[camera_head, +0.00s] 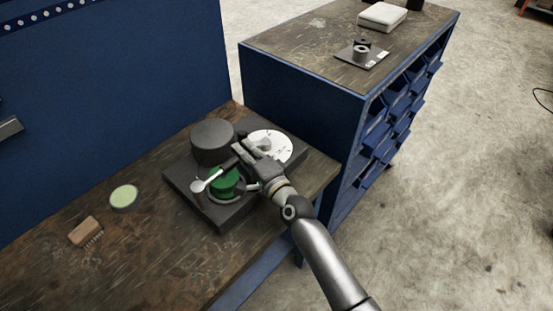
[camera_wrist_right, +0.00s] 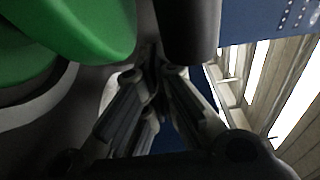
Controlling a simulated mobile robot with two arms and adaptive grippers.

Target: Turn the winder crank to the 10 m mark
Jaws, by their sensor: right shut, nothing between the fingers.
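The winder stands on a workbench in the head view, on a dark base plate (camera_head: 222,217). It has a dark drum (camera_head: 212,142), a green spool (camera_head: 224,184) and a white dial (camera_head: 284,146) with small marks, partly covered by my gripper. A pale crank arm (camera_head: 212,178) reaches over the spool to the front left. My right gripper (camera_head: 242,151) is shut and empty above the winder, between drum and dial. In the right wrist view the closed fingers (camera_wrist_right: 157,68) lie beside the green spool (camera_wrist_right: 85,28) and below a dark cylinder (camera_wrist_right: 188,28). The dial reading cannot be made out.
A wooden brush (camera_head: 84,231) and a round pale-green lidded item (camera_head: 124,197) lie on the bench (camera_head: 150,260) to the left. A blue drawer cabinet (camera_head: 305,95) with open bins stands behind right, carrying a small dark plate fixture (camera_head: 362,55) and a white box (camera_head: 382,15).

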